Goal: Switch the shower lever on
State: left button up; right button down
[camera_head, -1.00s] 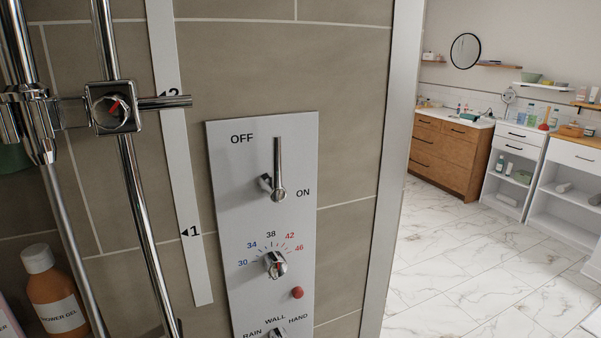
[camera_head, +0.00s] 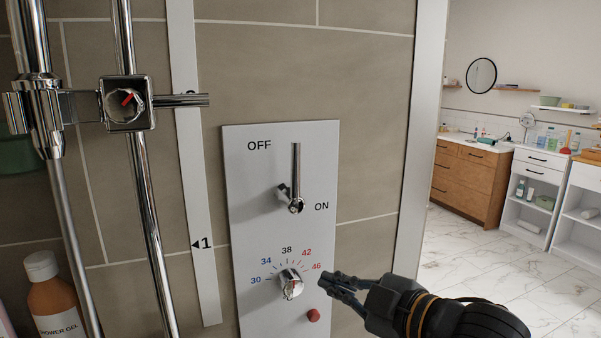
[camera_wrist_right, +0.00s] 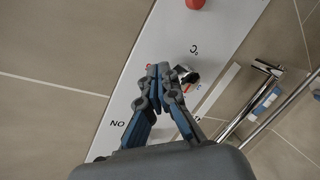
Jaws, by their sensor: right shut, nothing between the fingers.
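The slim chrome shower lever (camera_head: 296,172) stands upright on the grey control panel (camera_head: 322,225). The OFF label is at its upper left and the ON label at its lower right. My right gripper (camera_head: 324,282) is shut and empty. In the head view it comes in from the lower right, below the lever and just right of the chrome temperature knob (camera_head: 291,285). The right wrist view shows its closed fingertips (camera_wrist_right: 158,72) in front of the panel (camera_wrist_right: 150,45), beside the knob (camera_wrist_right: 186,74). The lever is not visible there. My left gripper is out of view.
A red button (camera_head: 313,315) sits low on the panel. Chrome shower pipes and a bracket (camera_head: 127,102) stand to the left, with an orange shower gel bottle (camera_head: 52,300) at lower left. A pale vertical edge (camera_head: 419,140) bounds the tiled wall; open marble floor lies beyond.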

jog(key=s+a+r+n+y, duration=0.1)
jog(key=s+r+n+y, duration=0.1)
jog(key=s+r+n, duration=0.3)
jog(key=s+a+r+n+y, duration=0.1)
jog(key=s+r+n, duration=0.5)
jog(key=r, duration=0.8)
jog(key=shift+s+r+g+y, duration=0.2)
jog(key=shift+s+g+y, duration=0.2)
jog(key=shift+s+y, duration=0.25)
jog(key=shift+w+a, duration=0.1)
